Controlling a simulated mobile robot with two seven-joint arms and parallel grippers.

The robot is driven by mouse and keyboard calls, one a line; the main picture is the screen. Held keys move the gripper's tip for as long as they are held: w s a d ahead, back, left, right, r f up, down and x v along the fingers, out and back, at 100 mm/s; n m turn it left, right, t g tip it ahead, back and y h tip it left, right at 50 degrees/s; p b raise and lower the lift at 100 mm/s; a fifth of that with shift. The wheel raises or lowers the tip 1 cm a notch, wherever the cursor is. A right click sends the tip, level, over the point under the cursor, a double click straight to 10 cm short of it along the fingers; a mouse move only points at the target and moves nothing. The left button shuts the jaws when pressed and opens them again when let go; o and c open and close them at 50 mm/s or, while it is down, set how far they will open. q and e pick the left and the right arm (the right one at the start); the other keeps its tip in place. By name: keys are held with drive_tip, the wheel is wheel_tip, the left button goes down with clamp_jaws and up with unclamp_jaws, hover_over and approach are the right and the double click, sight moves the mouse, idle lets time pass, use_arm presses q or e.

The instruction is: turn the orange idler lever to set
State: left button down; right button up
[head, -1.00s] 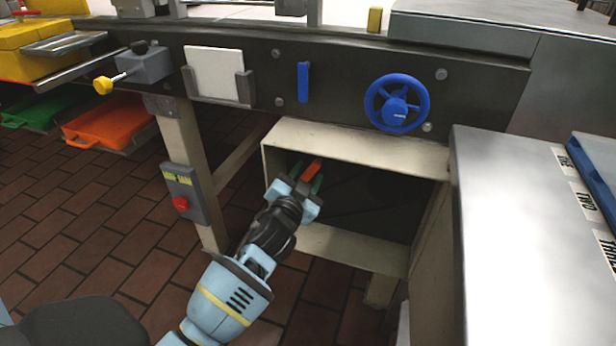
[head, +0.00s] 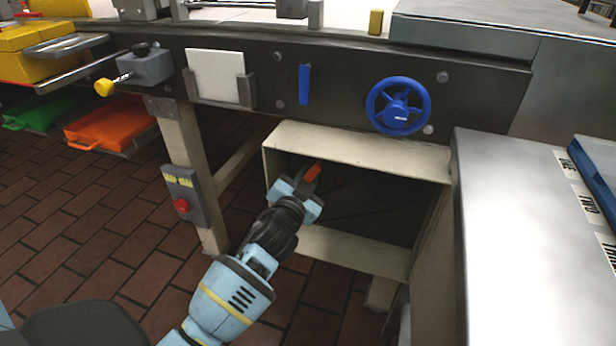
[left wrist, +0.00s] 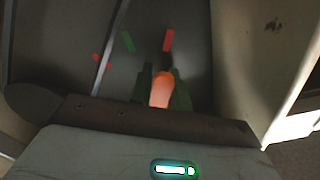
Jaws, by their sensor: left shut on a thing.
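The orange idler lever (head: 313,172) shows in the head view inside the open cream-framed box under the machine. My left gripper (head: 306,184) reaches into the box from below and is shut on the lever. In the left wrist view, the orange lever (left wrist: 160,90) stands between my dark fingers (left wrist: 160,84). Beyond it on the dark panel are a red mark (left wrist: 168,40), a green mark (left wrist: 128,41) and smaller red marks (left wrist: 101,62). The lever's tip lies nearest the red mark in that view. Its base is hidden by my gripper. My right gripper is not in view.
The cream box frame (head: 360,150) surrounds the opening closely. A blue handwheel (head: 397,117) and blue handle (head: 304,85) sit above. A red-button switch box (head: 184,194) is on the left leg. A metal table (head: 510,240) stands at right.

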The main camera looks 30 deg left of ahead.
use_arm(q)
drive_tip(key=shift+w+d+f+n+p, duration=0.1)
drive_tip(key=shift+d+n, duration=0.3)
drive_tip(key=shift+n, duration=0.55)
drive_tip(key=shift+w+d+f+n+p, duration=0.15)
drive_tip(key=shift+d+n, duration=0.25)
drive_tip(key=shift+n, duration=0.6)
drive_tip(key=shift+w+d+f+n+p, duration=0.1)
drive_tip(key=shift+d+n, duration=0.3)
drive_tip(key=shift+n, duration=0.55)
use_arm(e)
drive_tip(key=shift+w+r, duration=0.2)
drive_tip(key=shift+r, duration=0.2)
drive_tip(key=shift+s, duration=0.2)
use_arm(q)
drive_tip(key=c, duration=1.6)
unclamp_jaws()
drive_tip(key=shift+o, duration=1.4)
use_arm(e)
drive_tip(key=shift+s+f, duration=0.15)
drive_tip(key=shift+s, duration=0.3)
use_arm(q)
drive_tip(key=shift+s, duration=0.15)
